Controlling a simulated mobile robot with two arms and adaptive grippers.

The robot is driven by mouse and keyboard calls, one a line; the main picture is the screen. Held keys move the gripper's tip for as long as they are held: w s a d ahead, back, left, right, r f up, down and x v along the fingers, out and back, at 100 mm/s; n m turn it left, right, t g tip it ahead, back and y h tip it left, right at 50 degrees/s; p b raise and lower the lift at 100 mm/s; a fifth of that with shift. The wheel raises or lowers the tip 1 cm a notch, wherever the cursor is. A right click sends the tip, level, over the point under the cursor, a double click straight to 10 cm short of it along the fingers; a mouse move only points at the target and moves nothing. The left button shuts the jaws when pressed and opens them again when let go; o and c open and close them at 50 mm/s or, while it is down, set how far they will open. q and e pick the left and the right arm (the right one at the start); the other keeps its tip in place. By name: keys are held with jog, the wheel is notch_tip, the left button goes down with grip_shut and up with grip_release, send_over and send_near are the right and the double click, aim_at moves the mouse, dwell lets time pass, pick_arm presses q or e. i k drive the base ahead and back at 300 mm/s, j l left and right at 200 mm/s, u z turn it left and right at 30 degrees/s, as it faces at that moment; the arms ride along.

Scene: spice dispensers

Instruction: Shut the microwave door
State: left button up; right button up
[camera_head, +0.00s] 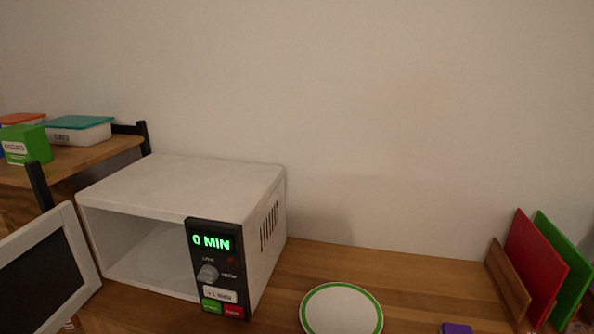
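A white microwave (180,187) stands on the wooden counter left of the middle, with its dark control panel (217,268) reading "0 MIN". Its door (45,274) is wide open, swung out to the left, with a white frame and a dark window. The door's left and lower parts run out of the picture. Neither of my grippers is in view.
A white plate with a green rim (341,309) lies on the counter (420,285). Red (534,262) and green (567,262) boards stand in a rack at right. A purple object (455,328) shows at the bottom edge. A shelf (90,156) with boxes stands behind left.

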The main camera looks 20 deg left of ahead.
aim_at(48, 272)
jog(key=j, duration=0.55)
jog(key=j+z, duration=0.1)
jog(key=j, duration=0.5)
jog(key=k+j, duration=0.15)
jog(key=j, duration=0.4)
jog(key=j+z, duration=0.1)
jog(key=j, duration=0.5)
jog(key=k+j, duration=0.1)
jog(key=j, duration=0.45)
jog(key=k+j+z, duration=0.1)
jog(key=j, duration=0.45)
